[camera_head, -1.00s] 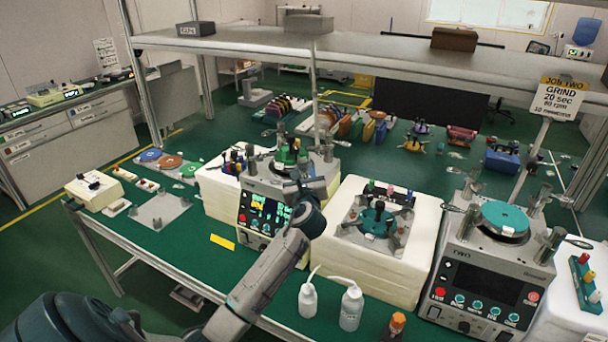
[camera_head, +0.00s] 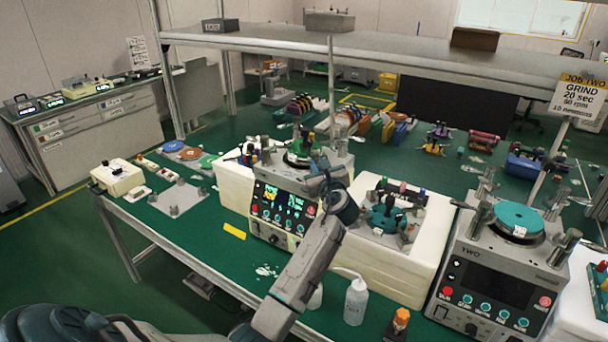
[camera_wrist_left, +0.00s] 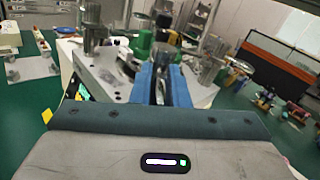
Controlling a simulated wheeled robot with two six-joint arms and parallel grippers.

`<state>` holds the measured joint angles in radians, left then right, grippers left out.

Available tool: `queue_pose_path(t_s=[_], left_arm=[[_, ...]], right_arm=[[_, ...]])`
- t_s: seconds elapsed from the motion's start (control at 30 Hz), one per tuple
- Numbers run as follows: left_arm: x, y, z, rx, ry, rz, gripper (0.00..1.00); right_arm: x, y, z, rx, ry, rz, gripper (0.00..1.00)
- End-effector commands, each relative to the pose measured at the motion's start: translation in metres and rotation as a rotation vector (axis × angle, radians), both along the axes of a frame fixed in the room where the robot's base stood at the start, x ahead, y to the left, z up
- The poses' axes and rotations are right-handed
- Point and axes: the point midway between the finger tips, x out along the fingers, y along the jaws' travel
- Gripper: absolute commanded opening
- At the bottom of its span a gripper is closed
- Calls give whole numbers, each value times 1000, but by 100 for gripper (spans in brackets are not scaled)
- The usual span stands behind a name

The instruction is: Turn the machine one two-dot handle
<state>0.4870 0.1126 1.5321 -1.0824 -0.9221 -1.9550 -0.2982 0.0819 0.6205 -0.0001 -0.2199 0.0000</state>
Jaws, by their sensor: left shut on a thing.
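Machine one (camera_head: 262,213), a grey lapping machine with a lit panel, stands on the bench left of centre. A green part (camera_head: 300,148) sits on its top among upright metal posts. My left gripper (camera_head: 318,164) reaches the right side of the machine's top. In the left wrist view its blue fingers (camera_wrist_left: 164,78) are shut on a handle beside a metal post (camera_wrist_left: 187,64). The fingers hide most of the handle, and I cannot make out its dots. Machine one's top plate (camera_wrist_left: 104,72) and green part (camera_wrist_left: 145,42) also show there. My right gripper is out of view.
A white block (camera_head: 400,270) with a fixture stands right of machine one. Machine two (camera_head: 490,275) is farther right. A white bottle (camera_head: 355,300) and an orange-capped bottle (camera_head: 399,322) stand at the front. A shelf (camera_head: 400,50) spans above.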

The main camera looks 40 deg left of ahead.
Motion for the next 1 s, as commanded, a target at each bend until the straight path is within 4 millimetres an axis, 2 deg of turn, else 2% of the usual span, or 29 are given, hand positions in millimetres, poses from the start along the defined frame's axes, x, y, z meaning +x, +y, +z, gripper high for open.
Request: queue_pose_path(t_s=[0.03,0.23,0.6,1.0], left_arm=[[8,-5,2,0,-10,33,0],[16,-11,2,3,-11,218,0],[24,-13,3,5,-11,544,0],[25,-12,4,5,-13,746,0]], right_arm=[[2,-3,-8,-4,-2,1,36],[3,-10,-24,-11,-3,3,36],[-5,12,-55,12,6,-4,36],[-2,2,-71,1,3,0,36]])
